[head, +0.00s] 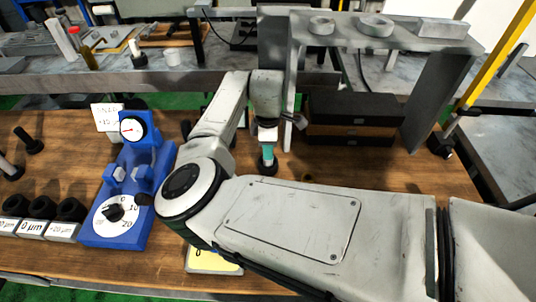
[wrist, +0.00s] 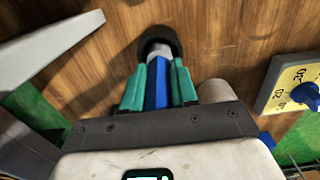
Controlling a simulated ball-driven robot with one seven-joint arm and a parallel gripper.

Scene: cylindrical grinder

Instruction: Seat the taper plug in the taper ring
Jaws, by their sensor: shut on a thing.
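My gripper (wrist: 158,88) has teal fingers pointing down over the wooden bench. It is shut on what I take to be the taper plug (wrist: 160,50), whose pale grey shank shows beyond the fingertips. A blue piece lies between the fingers. A black round piece (wrist: 159,39) surrounds the shank's far end. I cannot tell whether it is the taper ring or part of the plug, nor how deep the shank sits. In the head view my gripper (head: 268,154) is right of the blue gauge stand, with the black piece (head: 268,168) at its tip.
A blue stand (head: 127,192) with a dial gauge (head: 132,128) stands to the left. Several black rings (head: 40,207) lie on labelled blocks at far left. A yellow box (wrist: 291,84) with a blue knob lies right in the wrist view. A grey shelf (head: 400,32) stands behind.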

